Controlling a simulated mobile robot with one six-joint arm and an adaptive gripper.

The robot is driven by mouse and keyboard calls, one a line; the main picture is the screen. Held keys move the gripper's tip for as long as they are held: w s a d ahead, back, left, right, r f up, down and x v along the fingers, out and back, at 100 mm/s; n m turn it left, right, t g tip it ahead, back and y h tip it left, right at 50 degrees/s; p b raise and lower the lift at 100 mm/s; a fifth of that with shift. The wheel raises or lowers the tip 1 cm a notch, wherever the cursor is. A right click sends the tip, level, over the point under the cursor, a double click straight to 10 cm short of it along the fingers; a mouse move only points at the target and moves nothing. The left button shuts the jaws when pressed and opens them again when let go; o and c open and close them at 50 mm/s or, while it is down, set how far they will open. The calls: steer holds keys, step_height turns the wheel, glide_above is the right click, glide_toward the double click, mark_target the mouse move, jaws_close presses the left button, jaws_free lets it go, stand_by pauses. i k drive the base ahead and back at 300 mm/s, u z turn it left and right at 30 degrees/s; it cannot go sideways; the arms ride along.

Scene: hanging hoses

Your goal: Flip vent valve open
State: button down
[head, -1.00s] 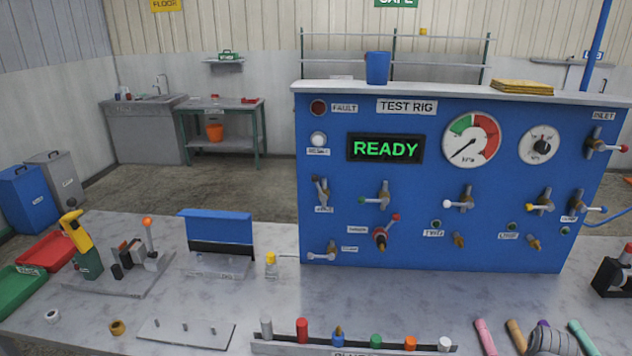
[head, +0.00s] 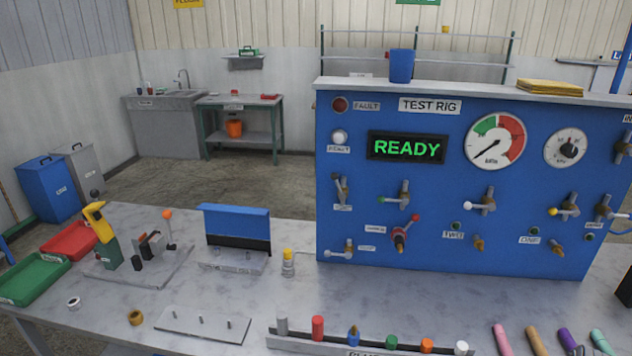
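The blue test rig (head: 470,255) stands on the bench, with several small lever valves on its front. A valve with a pale lever (head: 345,252) is at the panel's lower left, its lever lying roughly level to the left. A small label (head: 367,248) is beside it, too small to read surely. Above it is a grey-handled valve (head: 341,188) with its handle near upright. A red-handled valve (head: 403,233) is to the right, its handle tilted up. I cannot tell for certain which valve is the vent. My gripper is not in view.
The display (head: 407,147) reads READY. On the bench are a blue-topped stand (head: 236,225), a yellow-topped bottle (head: 288,263), a yellow-green tool (head: 104,235), a pegged plate (head: 204,325) and a rack of coloured plugs (head: 300,340). Bare bench lies before the panel.

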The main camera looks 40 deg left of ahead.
mark_target(334, 176)
steer(key=u, duration=0.05)
steer(key=k, duration=1)
steer(key=u, duration=0.45)
steer(key=i, duration=1.3)
steer(key=z, duration=0.05)
